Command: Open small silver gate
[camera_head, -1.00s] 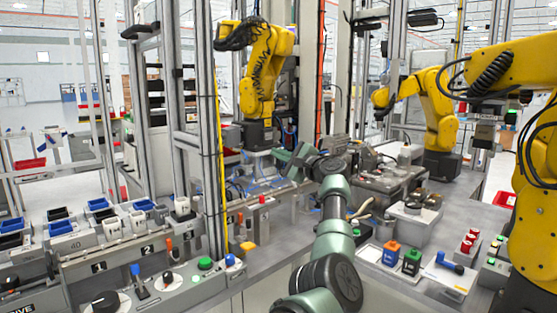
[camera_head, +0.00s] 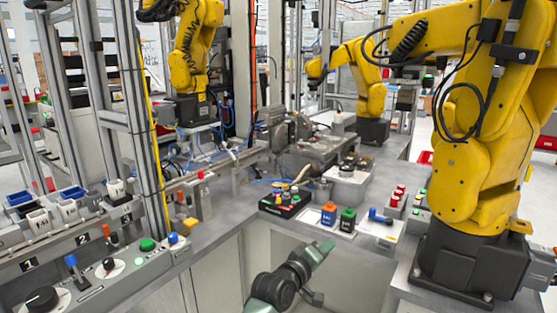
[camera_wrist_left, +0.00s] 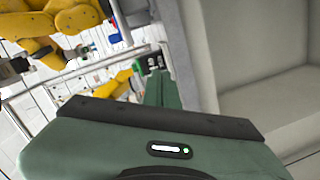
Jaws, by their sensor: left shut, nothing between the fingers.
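I cannot pick out a small silver gate with certainty in either view. A grey metal machine fixture (camera_head: 318,150) stands on the bench at the back middle of the head view. My left gripper (camera_head: 326,247) is low at the bottom middle, in front of the bench's inner corner and apart from the fixture. In the wrist view its green fingers (camera_wrist_left: 160,90) are together and hold nothing. My right gripper is not in view.
Grey benches surround a recess at the front middle. A large yellow robot arm (camera_head: 465,180) stands at the right. A control panel (camera_head: 130,265) is at the left.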

